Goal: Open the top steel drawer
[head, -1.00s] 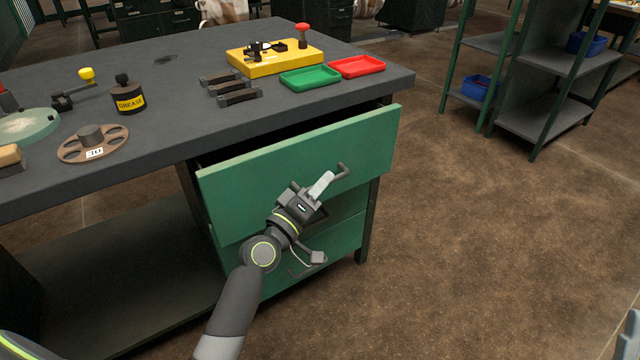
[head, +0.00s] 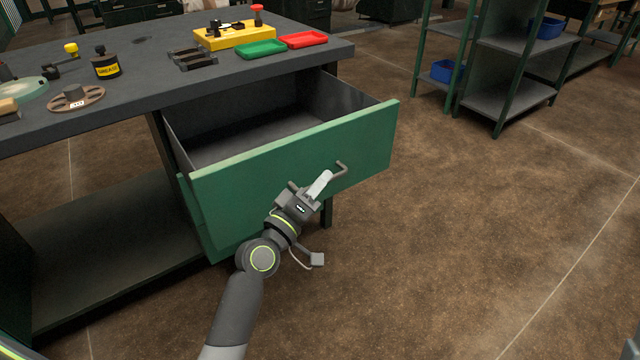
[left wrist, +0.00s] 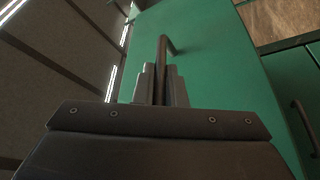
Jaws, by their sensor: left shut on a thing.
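The top steel drawer (head: 300,160) has a green front and a grey inside. It is pulled well out from under the workbench, and the part of its inside that I see is empty. My left gripper (head: 320,186) is shut on the drawer's dark bar handle (head: 340,170). In the left wrist view the handle (left wrist: 163,50) runs between the closed fingers (left wrist: 160,85), in front of the green drawer front (left wrist: 215,65). My right gripper is not in view.
Shelving (head: 505,90) stands at the back right. The brown floor (head: 470,230) to the right is clear.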

